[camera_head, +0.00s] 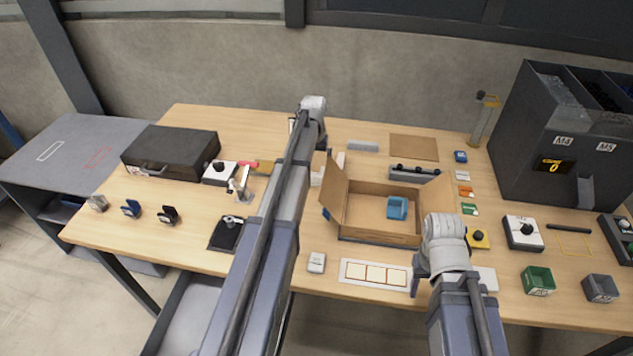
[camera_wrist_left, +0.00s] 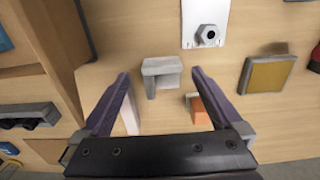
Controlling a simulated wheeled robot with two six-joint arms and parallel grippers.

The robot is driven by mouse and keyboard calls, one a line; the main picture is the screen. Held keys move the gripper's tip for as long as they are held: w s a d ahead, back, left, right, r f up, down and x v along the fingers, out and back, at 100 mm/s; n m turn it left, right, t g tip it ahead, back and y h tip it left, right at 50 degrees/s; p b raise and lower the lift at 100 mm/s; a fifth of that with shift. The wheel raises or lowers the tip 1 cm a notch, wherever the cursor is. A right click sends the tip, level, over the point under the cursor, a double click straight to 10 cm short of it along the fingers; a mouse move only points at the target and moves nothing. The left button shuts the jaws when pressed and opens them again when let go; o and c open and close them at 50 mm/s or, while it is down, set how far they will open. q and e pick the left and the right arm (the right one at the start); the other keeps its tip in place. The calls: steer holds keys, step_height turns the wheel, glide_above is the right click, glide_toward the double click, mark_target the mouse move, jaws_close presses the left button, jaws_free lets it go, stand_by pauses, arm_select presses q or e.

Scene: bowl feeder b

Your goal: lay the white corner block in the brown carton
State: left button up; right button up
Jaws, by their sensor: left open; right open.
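The white corner block (camera_wrist_left: 161,72), a pale L-shaped piece, lies on the table in the left wrist view. My left gripper (camera_wrist_left: 160,76) is open, with its two fingers on either side of the block and gaps showing. In the head view my left arm largely hides this spot. The brown carton (camera_head: 381,235) stands open in the head view, flaps spread, with a blue block (camera_head: 397,208) inside. Its edge shows at the upper left of the left wrist view (camera_wrist_left: 30,75). My right gripper (camera_head: 432,277) is open near the carton's front right corner, partly hidden by its wrist.
A grey bar with dark knobs (camera_head: 413,174) stands behind the carton. An orange-and-white block (camera_wrist_left: 199,108) and a yellow square (camera_wrist_left: 268,73) lie near my left gripper. A dark case (camera_head: 170,152) is at the left, and a tall dark bin (camera_head: 560,140) at the right.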

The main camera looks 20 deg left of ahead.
mark_target(314, 176)
arm_select(q)
steer(key=shift+a+f+b, duration=0.15)
steer(key=shift+f+b, duration=2.5)
steer(key=shift+r, duration=0.1)
steer(key=c, duration=1.4)
steer(key=shift+r, duration=0.1)
step_height(314, 176, up, 18)
steer(key=p, duration=1.8)
